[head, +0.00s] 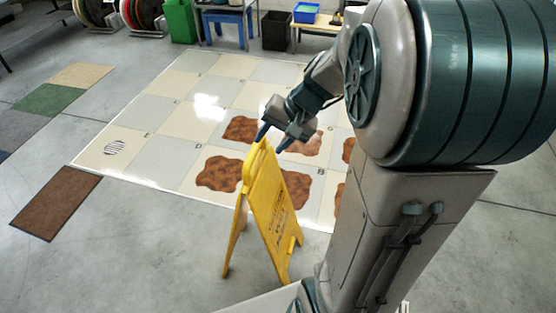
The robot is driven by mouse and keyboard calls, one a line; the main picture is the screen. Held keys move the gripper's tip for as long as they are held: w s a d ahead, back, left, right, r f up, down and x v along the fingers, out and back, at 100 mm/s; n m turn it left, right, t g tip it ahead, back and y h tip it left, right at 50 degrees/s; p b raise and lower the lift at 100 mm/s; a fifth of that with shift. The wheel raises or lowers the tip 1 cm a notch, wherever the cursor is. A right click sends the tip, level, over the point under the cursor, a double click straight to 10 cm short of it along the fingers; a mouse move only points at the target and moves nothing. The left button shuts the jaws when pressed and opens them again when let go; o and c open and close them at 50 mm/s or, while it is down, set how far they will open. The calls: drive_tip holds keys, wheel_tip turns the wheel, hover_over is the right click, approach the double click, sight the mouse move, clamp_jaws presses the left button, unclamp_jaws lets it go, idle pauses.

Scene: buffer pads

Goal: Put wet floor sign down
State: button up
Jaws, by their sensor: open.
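The yellow wet floor sign (268,208) stands upright on the grey floor with its two panels spread in an A shape. It is just in front of the tiled mat's near edge. My gripper (264,138) is open at the top edge of the sign, with its fingers pointing down. I cannot tell whether the fingers touch the sign. My arm partly hides the mat behind it.
A pale tiled mat (152,143) with several brown rough patches (219,173) lies behind the sign. A brown mat (57,201) lies at the left. A green bin (181,22), a blue stool (226,22) and a dark bin (276,31) stand at the back. The left foreground floor is clear.

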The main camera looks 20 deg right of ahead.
drive_tip(key=s+a+n+g+h, duration=0.1)
drive_tip(key=s+n+h, duration=0.4)
drive_tip(key=s, duration=0.8)
drive_tip(key=shift+s+a+f+n+g, duration=0.2)
drive_tip(key=shift+s+a+n+g, duration=0.1)
drive_tip(key=shift+a+n, duration=0.3)
